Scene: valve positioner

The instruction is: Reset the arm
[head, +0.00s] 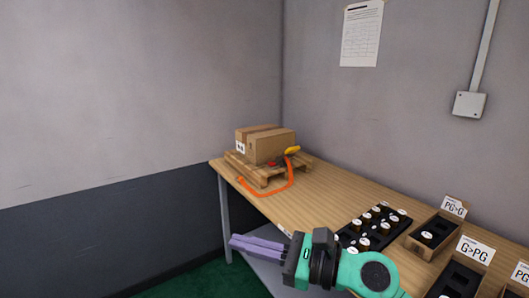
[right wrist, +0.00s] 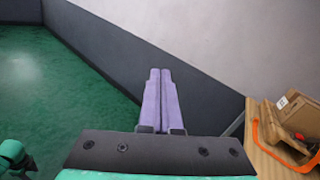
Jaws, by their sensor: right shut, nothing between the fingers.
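My right gripper (head: 258,245) reaches in from the lower right in the head view, in front of the wooden table's near edge. Its two purple fingers lie together, with nothing between them. In the right wrist view the gripper (right wrist: 160,78) points out over the green floor toward the wall, clear of the table. My left gripper is not in the head view; a green and black part at the lower left of the right wrist view does not show its fingers.
The wooden table (head: 325,193) carries a small pallet with cardboard boxes (head: 272,147) and an orange strap (head: 288,181). A black tray (head: 351,238) with several white-capped parts and labelled bins (head: 436,235) stand to the right. Green floor (right wrist: 60,90) is open left of the table.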

